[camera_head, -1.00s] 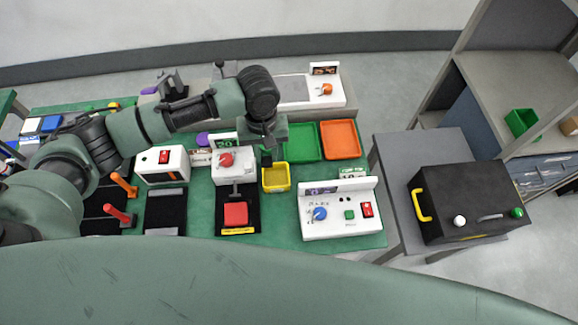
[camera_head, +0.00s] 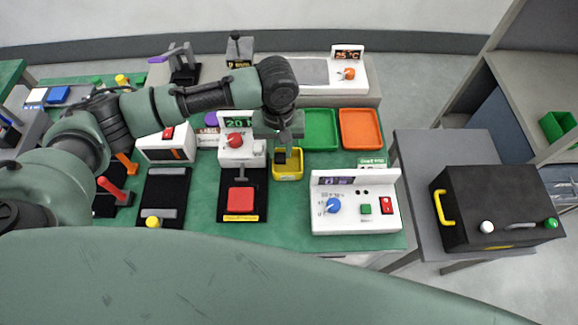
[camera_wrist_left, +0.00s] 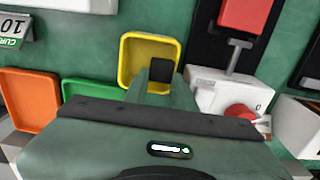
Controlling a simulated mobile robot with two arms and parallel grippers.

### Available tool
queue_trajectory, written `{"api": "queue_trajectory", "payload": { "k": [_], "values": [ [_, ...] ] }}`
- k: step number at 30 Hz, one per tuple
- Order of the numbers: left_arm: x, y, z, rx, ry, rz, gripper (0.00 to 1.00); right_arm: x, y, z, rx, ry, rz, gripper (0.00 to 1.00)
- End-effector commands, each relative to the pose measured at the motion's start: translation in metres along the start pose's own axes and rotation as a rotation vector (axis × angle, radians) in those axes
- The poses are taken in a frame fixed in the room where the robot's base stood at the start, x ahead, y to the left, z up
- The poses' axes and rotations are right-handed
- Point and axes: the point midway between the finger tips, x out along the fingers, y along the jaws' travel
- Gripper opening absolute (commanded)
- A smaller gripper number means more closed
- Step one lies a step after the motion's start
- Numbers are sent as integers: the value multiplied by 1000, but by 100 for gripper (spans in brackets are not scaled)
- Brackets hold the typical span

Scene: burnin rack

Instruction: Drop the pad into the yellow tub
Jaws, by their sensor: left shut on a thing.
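The yellow tub (camera_head: 288,178) sits on the green bench top, left of the press-like unit in the wrist view and open at the top (camera_wrist_left: 124,50). My left gripper (camera_head: 281,152) is over the tub's far part in the head view, pointing down. It is shut on a small dark pad (camera_wrist_left: 161,71), which shows at the fingertips (camera_wrist_left: 150,80) against the tub's interior. The pad's height above the tub floor is hard to tell. The fingers and wrist hide part of the tub. My right gripper is not in view.
A green tray (camera_head: 319,145) and an orange tray (camera_head: 361,145) stand right of the tub. A white unit with a red knob (camera_head: 235,140) stands close on its left. A white control panel (camera_head: 352,222) is in front to the right.

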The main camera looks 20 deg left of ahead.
Motion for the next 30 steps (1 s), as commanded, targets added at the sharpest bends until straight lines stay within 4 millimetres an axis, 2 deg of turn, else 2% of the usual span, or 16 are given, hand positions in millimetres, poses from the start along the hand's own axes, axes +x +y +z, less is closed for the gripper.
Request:
{"api": "queue_trajectory", "payload": {
  "k": [3, 4, 6, 7, 19, 30],
  "values": [
    [-1, 0, 0, 0, 0, 0, 0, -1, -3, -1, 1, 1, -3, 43],
    [-1, 0, 0, 0, 0, 0, 28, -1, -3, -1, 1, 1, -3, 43],
    [-1, 0, 0, 0, 0, 0, 48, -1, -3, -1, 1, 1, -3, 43],
    [-1, 0, 0, 0, 0, 0, 51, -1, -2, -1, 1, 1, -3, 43],
    [-5, 0, 0, -1, 0, -1, 51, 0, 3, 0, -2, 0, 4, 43],
    [-62, 1, -1, 1, 2, 1, 51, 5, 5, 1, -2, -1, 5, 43]
  ]
}}
